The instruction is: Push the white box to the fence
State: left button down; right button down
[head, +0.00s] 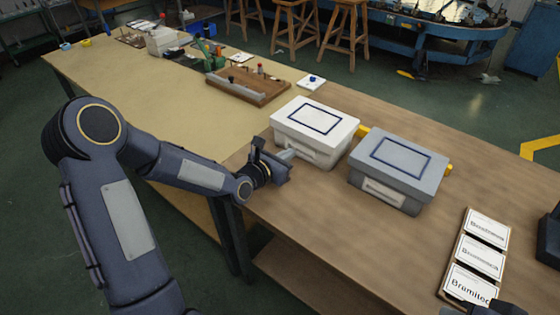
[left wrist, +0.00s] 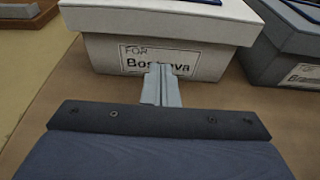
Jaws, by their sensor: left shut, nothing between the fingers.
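The white box (head: 315,126), with a lid bearing a dark blue outline, stands upright on the wooden table. In the left wrist view, the white box (left wrist: 110,57) shows a label reading "FOR" and a partly covered name. My left gripper (head: 288,155) is shut and empty, low at the box's near-left side. In the left wrist view, the shut fingers (left wrist: 161,72) point at the label and cover part of it; I cannot tell whether they touch. A yellow bar (head: 362,131), likely the fence, shows behind the box, mostly hidden. A dark part at the bottom right may be my right gripper (head: 482,307).
A grey box (head: 398,170) stands close to the right of the white box. Several name cards (head: 477,258) lie at the right. A wooden board with tools (head: 248,85) and a small white tile (head: 312,82) lie beyond. The table between the grey box and cards is clear.

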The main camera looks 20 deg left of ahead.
aim_at(300, 144)
pick_arm(q)
jog(key=shift+x, duration=0.9)
jog(key=shift+w, duration=0.15)
jog(key=shift+w+d, duration=0.15)
jog(key=shift+w, duration=0.2)
jog(key=shift+w+d+b, duration=0.3)
jog(key=shift+w+d, duration=0.1)
jog(key=shift+w, duration=0.75)
jog(key=shift+w+d+b, duration=0.3)
jog(key=shift+w+d, duration=0.15)
jog(key=shift+w, duration=0.65)
jog(key=shift+w+d+b, duration=0.3)
jog(key=shift+w+d, duration=0.1)
jog(key=shift+w, duration=0.75)
jog(key=shift+s+a, duration=0.2)
jog(key=shift+s, duration=0.2)
jog(key=shift+s+a+b, duration=0.2)
jog(key=shift+s+b, duration=0.2)
jog(key=shift+s, duration=0.2)
jog(key=shift+s+a+b, duration=0.25)
jog(key=shift+s+b, duration=0.1)
jog(key=shift+s, duration=0.25)
jog(key=shift+s+a+b, duration=0.15)
jog(key=shift+s+a, duration=0.05)
jog(key=shift+s, duration=0.45)
jog(key=shift+s+a+b, duration=0.15)
jog(key=shift+s+a, duration=0.05)
jog(key=shift+s, duration=0.4)
